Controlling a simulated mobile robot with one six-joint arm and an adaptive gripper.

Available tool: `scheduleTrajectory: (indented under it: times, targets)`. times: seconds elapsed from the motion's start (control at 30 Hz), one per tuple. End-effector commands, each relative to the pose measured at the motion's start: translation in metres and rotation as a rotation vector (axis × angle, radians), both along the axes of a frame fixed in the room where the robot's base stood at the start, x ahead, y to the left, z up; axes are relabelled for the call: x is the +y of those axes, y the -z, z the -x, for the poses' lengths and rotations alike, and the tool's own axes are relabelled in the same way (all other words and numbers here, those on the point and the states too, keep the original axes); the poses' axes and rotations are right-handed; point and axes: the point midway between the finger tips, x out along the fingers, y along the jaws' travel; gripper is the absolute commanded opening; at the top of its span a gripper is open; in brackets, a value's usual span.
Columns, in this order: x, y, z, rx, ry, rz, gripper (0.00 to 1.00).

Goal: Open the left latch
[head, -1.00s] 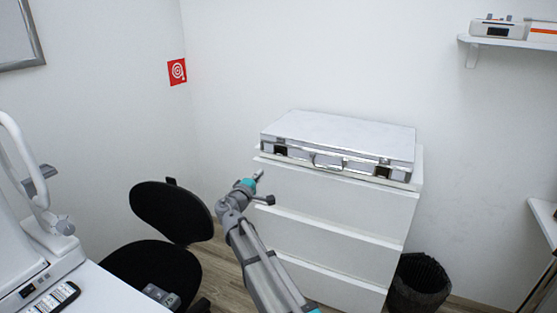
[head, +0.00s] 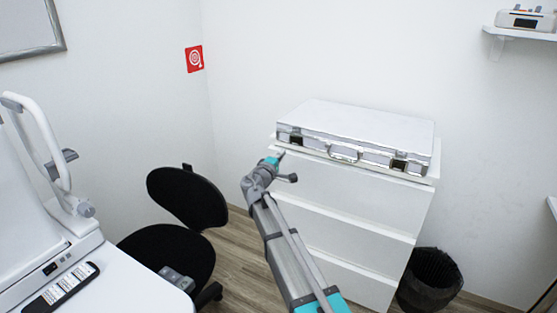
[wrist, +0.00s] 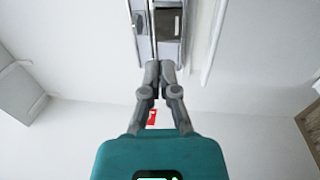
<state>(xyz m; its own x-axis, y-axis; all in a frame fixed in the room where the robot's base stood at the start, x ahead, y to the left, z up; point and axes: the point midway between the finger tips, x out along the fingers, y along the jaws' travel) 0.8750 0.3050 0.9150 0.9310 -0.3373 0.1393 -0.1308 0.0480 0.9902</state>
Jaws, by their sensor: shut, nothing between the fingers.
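A silver-white briefcase (head: 360,122) lies shut and flat on a white chest of drawers. Its left latch (head: 296,138) shows as a dark patch on the left of the front face. The right latch (head: 399,165) is a similar patch further right, with the handle (head: 343,153) between them. My gripper (head: 281,153) is shut and empty, just in front of and below the case's left front corner. In the wrist view, the shut fingertips (wrist: 159,66) point at the case's metal edge, with a dark latch (wrist: 168,23) beyond them. I cannot tell whether they touch or how the latch is set.
The chest of drawers (head: 350,205) stands against the wall. A black chair (head: 188,200) is left of my arm. A white desk (head: 125,285) with a device is at the lower left. A black waste bin (head: 430,280) stands right of the chest.

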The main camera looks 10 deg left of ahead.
Motion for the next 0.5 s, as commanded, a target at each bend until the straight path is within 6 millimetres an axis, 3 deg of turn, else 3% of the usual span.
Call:
scheduleTrajectory:
  times: [0.2,0.5]
  targets:
    - [-0.011,-0.006,-0.035,0.0,0.001,0.0,0.0]
    - [-0.025,-0.011,-0.069,0.0,0.001,0.0,0.0]
